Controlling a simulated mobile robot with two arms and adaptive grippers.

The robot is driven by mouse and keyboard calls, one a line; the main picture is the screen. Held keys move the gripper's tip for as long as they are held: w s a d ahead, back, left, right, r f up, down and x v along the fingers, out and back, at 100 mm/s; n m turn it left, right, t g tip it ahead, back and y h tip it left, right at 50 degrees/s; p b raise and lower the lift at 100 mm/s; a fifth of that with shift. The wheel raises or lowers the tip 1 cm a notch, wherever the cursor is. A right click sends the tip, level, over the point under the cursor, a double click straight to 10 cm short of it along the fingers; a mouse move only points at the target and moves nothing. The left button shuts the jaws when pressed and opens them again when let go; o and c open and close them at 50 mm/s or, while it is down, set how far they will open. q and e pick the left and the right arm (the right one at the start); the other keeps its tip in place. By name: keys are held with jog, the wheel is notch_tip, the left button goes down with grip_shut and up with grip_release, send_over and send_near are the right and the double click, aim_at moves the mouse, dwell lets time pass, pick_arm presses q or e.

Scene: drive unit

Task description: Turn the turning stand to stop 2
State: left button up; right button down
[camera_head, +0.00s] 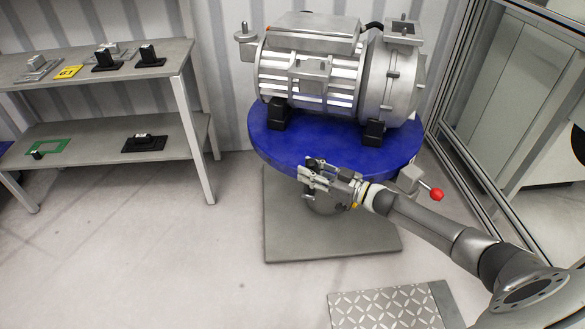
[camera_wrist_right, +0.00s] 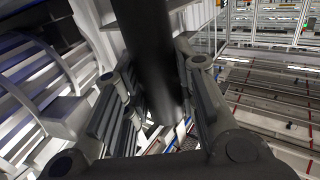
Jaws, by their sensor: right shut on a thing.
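The turning stand has a round blue top (camera_head: 270,150) on a grey base plate (camera_head: 290,246). A grey drive unit (camera_head: 312,75) sits on the blue top on black feet. A lever with a red knob (camera_head: 437,194) sticks out at the stand's right front. My right gripper (camera_head: 309,174) is at the front edge of the blue top. In the right wrist view my right gripper (camera_wrist_right: 168,105) is shut on a dark round bar (camera_wrist_right: 147,40) that runs between its fingers. The bar's far end is hidden. Stop marks cannot be made out. My left gripper is not in view.
A two-level shelf (camera_head: 100,72) with small parts and a yellow tag (camera_head: 68,72) stands at the left. A framed glass panel (camera_head: 500,80) is close on the right. A metal tread plate (camera_head: 385,308) lies in front. The floor at left front is clear.

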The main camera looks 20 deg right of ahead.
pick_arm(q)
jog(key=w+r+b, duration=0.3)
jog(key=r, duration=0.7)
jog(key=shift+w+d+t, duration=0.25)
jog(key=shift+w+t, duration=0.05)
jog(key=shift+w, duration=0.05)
pick_arm(e)
jog(key=s+d, duration=0.4)
jog(key=d, duration=0.3)
jog(key=s+d+n+g+y, duration=0.1)
jog(key=s+d, duration=0.3)
jog(key=d, duration=0.3)
jog(key=shift+s+y, duration=0.15)
jog(key=shift+y, duration=0.15)
jog(key=c, duration=1.1)
grip_release()
jog(key=shift+c, duration=0.2)
jog(key=v, duration=1.2)
